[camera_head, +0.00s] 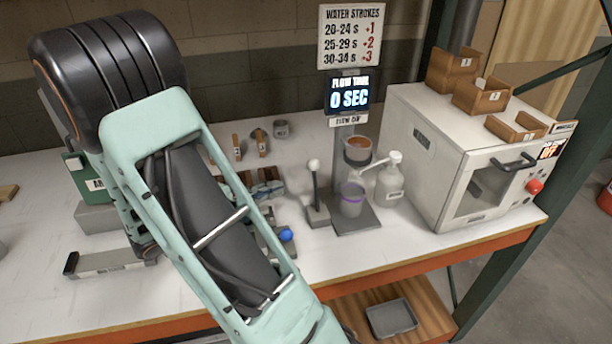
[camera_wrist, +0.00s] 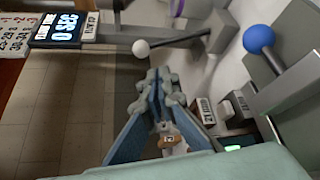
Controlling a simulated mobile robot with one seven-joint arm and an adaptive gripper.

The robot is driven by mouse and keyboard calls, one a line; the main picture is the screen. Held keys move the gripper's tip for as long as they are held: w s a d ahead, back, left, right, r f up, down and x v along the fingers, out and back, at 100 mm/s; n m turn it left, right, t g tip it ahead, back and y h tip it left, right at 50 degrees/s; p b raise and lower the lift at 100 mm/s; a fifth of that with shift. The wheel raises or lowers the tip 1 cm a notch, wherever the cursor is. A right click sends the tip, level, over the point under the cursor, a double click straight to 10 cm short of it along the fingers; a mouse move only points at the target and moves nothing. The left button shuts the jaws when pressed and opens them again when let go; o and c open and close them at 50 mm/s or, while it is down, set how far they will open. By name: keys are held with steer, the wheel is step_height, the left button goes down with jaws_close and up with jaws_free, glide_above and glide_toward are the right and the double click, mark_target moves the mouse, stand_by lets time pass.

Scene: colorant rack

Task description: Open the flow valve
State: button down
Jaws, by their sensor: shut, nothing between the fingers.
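A lever with a white ball knob (camera_head: 314,165) stands upright on a small grey base beside the flow-cup stand (camera_head: 358,222). The white knob (camera_wrist: 141,48) also shows in the wrist view, just beyond my fingertips and apart from them. The stand holds a copper-coloured funnel cup (camera_head: 358,150) above a clear beaker with a purple band (camera_head: 351,200). The display (camera_head: 348,95) above reads flow time 0 sec. My gripper (camera_wrist: 157,78) is shut and empty; in the head view my arm hides it. No part is labelled flow valve legibly.
A blue-knobbed lever (camera_head: 286,235) sits near the front, close to my arm; its blue knob (camera_wrist: 260,40) is at the wrist view's upper right. A white pump bottle (camera_head: 391,182) and a white oven (camera_head: 470,165) stand to the right. The table front is clear.

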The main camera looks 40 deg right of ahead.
mark_target(315, 184)
stand_by(0.3)
steer(key=p+x, duration=0.1)
steer(key=x, duration=0.9)
steer(key=shift+s+a+f, duration=0.1)
steer(key=shift+s, duration=0.05)
